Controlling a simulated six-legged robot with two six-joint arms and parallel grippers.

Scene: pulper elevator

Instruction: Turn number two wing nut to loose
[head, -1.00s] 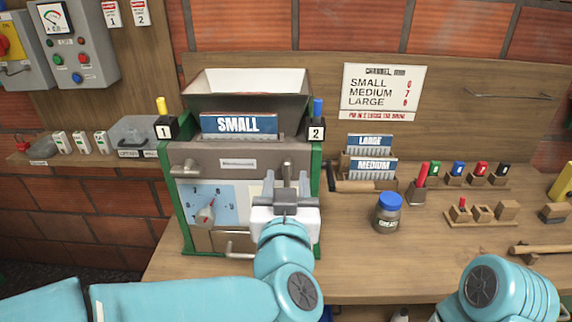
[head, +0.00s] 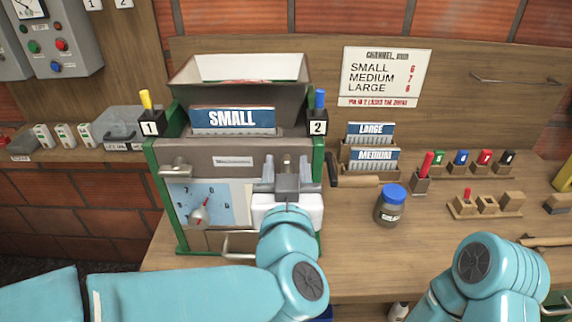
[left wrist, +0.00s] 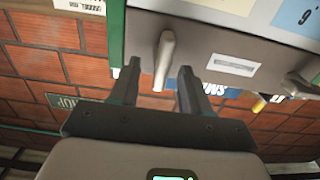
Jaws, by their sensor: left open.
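The green-framed machine (head: 236,147) stands on the bench with a blue SMALL plate (head: 233,119) below its hopper. The number two wing nut (head: 287,160) is a grey lever-like piece on the right of its front panel, below the block marked 2 (head: 317,124). My left gripper (head: 287,176) is open in front of it. In the left wrist view this wing nut (left wrist: 165,58) shows between the two finger tips, with gaps on both sides. The other wing nut (head: 176,170) sits at the panel's left, below the block marked 1 (head: 149,124). My right gripper is out of frame.
A dial with a red-tipped pointer (head: 200,212) is low on the front panel.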

